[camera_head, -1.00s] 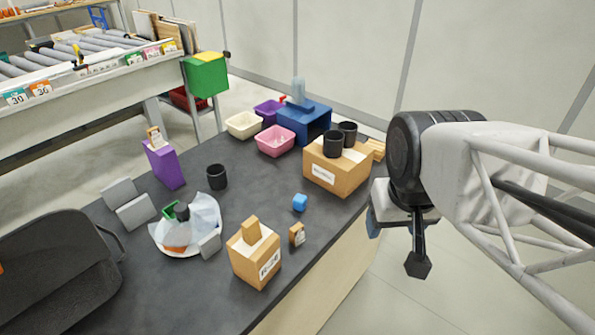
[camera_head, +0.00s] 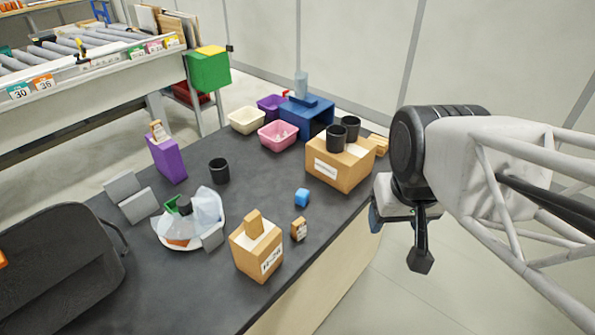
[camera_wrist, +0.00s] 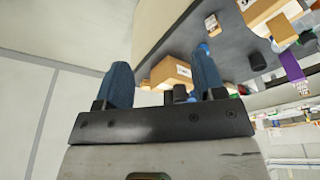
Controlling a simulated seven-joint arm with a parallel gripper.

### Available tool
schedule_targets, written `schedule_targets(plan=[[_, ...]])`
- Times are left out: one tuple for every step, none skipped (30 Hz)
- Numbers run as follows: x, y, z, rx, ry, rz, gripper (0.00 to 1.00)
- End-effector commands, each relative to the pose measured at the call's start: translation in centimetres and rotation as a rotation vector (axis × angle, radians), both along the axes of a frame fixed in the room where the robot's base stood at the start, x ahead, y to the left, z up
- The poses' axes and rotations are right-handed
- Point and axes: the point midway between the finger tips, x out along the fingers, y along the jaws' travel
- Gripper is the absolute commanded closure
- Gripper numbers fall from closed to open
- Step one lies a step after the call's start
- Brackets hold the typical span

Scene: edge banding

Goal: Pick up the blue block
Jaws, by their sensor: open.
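A small blue block (camera_head: 302,197) sits on the dark table top (camera_head: 258,172) near its right edge, in the head view. In the wrist view a small blue shape near the table edge (camera_wrist: 204,47) seems to be the block, partly behind a fingertip. My gripper (camera_head: 398,240) hangs beyond the table's right edge, apart from the block. In the wrist view its two blue fingers (camera_wrist: 163,85) are spread wide with nothing between them in grip.
A cardboard box (camera_head: 335,170) carries black cups. A white bowl (camera_head: 215,235) holds several items. Pink (camera_head: 279,134) and cream bins (camera_head: 247,121) stand behind.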

Motion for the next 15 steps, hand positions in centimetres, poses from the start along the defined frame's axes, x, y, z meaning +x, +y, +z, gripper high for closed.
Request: schedule_targets(plan=[[0.0, 0.0, 0.0, 0.0, 0.0, 0.0, 0.34], [0.0, 0.0, 0.0, 0.0, 0.0, 0.0, 0.32], [0.0, 0.0, 0.0, 0.0, 0.0, 0.0, 0.32], [0.0, 0.0, 0.0, 0.0, 0.0, 0.0, 0.32], [0.0, 0.0, 0.0, 0.0, 0.0, 0.0, 0.32], [0.0, 0.0, 0.0, 0.0, 0.0, 0.0, 0.32], [0.0, 0.0, 0.0, 0.0, 0.0, 0.0, 0.32], [0.0, 0.0, 0.0, 0.0, 0.0, 0.0, 0.32], [0.01, 0.01, 0.0, 0.0, 0.0, 0.0, 0.32], [0.02, 0.02, -0.01, 0.001, 0.001, -0.001, 0.32], [0.06, 0.04, -0.05, 0.004, 0.002, -0.002, 0.32], [0.12, 0.09, -0.12, 0.008, 0.005, -0.005, 0.32], [0.2, 0.13, -0.19, 0.013, 0.008, -0.009, 0.32], [0.3, 0.21, -0.28, 0.019, 0.012, -0.014, 0.32], [0.46, 0.36, -0.44, 0.031, 0.018, -0.023, 0.32]])
